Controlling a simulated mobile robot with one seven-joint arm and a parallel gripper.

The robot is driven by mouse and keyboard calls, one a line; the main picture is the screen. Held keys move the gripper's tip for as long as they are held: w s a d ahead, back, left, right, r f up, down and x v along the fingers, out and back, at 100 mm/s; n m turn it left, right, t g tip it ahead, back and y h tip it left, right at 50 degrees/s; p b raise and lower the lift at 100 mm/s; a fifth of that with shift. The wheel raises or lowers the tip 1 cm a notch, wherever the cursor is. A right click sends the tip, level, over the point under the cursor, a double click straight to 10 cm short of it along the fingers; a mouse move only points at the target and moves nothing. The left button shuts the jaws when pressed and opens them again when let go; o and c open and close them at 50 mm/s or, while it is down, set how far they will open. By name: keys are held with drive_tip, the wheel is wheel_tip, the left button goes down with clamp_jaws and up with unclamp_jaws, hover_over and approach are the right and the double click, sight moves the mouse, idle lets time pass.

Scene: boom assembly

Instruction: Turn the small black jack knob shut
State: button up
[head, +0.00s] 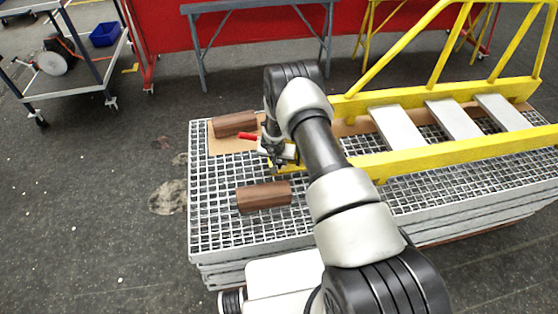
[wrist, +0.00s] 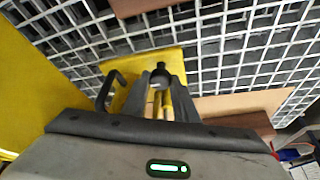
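A small round black knob (wrist: 161,71) shows in the wrist view, in front of a yellow plate (wrist: 165,62). The two dark fingers of my gripper (wrist: 160,82) point at it, one on each side, with a narrow gap between them. Brass-coloured parts show in that gap. I cannot tell whether the fingers touch the knob. A bent black handle (wrist: 110,90) stands just left of the fingers. In the head view my gripper (head: 277,157) is at the near end of the yellow boom (head: 450,160), and my arm hides the knob.
The boom lies on a stack of metal gratings (head: 222,222). Wooden blocks lie behind (head: 234,124) and in front (head: 264,196) of my gripper. A red handle (head: 247,137) sticks out left of it. A trolley (head: 75,75) stands far left; the floor between is open.

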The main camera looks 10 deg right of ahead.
drive_tip(key=shift+f+m+b, duration=0.1)
drive_tip(key=shift+m+b, duration=0.3)
drive_tip(key=shift+b, duration=0.1)
drive_tip(key=shift+c, duration=0.4)
drive_tip(key=shift+w+a+f+m+g+h+b, duration=0.1)
drive_tip(key=shift+m+g+h+b, duration=0.25)
drive_tip(key=shift+m+b, duration=0.7)
drive_tip(key=m+g+b, duration=0.1)
drive_tip(key=m+b, duration=0.1)
drive_tip(key=m, duration=0.1)
drive_tip(key=m+g+h+b, duration=0.1)
drive_tip(key=m+b, duration=0.1)
drive_tip(key=m, duration=0.1)
drive_tip(key=shift+w+a+m+h+b, duration=0.15)
drive_tip(key=shift+m+h+b, duration=0.1)
drive_tip(key=shift+b, duration=0.1)
drive_tip(key=m+g+b, duration=0.1)
drive_tip(key=m+b, duration=0.1)
drive_tip(key=m+g+b, duration=0.1)
drive_tip(key=m+b, duration=0.2)
drive_tip(key=shift+w, duration=0.15)
drive_tip(key=m+b, duration=0.2)
drive_tip(key=shift+m+g, duration=0.35)
drive_tip(key=shift+m, duration=0.05)
drive_tip(key=shift+w+m+b, duration=0.1)
drive_tip(key=shift+m+b, duration=0.2)
drive_tip(key=shift+b, duration=0.25)
drive_tip(key=shift+r+g, duration=0.2)
drive_tip(key=shift+g, duration=0.1)
drive_tip(key=o, duration=1)
